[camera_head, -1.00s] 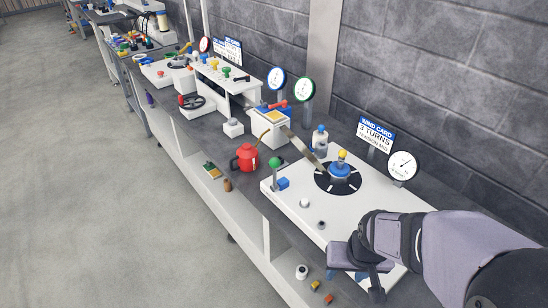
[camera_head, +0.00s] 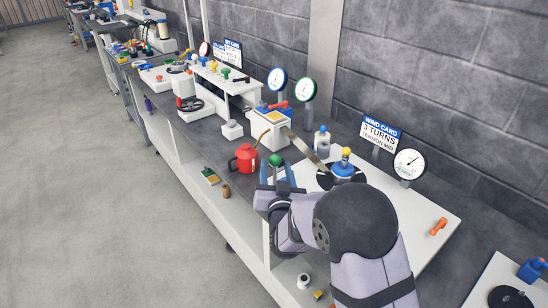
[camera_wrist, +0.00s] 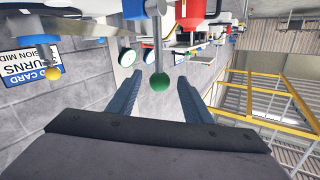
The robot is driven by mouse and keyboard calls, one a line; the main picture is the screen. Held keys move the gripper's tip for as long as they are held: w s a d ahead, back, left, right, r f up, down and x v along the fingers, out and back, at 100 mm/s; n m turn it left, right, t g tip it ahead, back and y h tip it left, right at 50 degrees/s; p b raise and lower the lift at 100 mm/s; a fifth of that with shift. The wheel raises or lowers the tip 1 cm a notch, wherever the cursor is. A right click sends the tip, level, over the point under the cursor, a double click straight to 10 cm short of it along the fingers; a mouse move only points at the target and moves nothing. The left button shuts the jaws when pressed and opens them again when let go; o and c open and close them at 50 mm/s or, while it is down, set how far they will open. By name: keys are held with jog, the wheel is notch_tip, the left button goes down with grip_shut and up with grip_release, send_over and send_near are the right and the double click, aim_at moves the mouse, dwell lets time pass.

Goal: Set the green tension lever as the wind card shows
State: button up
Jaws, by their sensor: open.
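The green tension lever (camera_head: 276,160) is a green ball knob on a grey stem at the left end of the white board. In the wrist view the green knob (camera_wrist: 159,81) hangs on its stem near the tips of my two blue-grey fingers. My gripper (camera_head: 276,172) is open, with its fingers on either side of the knob in the picture. I cannot tell whether the knob is fully between them or touching. The wind card (camera_head: 380,131) reads "3 TURNS, TENSION MID". The card shows upside down in the wrist view (camera_wrist: 30,66). My wrist hides the lever's base.
A blue hub with a yellow knob (camera_head: 346,163) stands right of the lever. A red can (camera_head: 244,158) stands to the left, close to my fingers. A dial gauge (camera_head: 409,163) stands behind, and an orange handle (camera_head: 438,227) lies on the white board (camera_head: 425,208).

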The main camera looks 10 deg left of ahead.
jog(key=shift+w+r, duration=0.1)
jog(key=shift+r, duration=0.25)
jog(key=shift+w, duration=0.1)
jog(key=shift+w, duration=0.2)
jog(key=w+a+p, duration=0.1)
jog(key=w+p, duration=0.1)
jog(key=w, duration=0.4)
jog(key=shift+w+a, duration=0.2)
jog(key=shift+w, duration=0.05)
jog(key=shift+c, duration=0.7)
grip_shut()
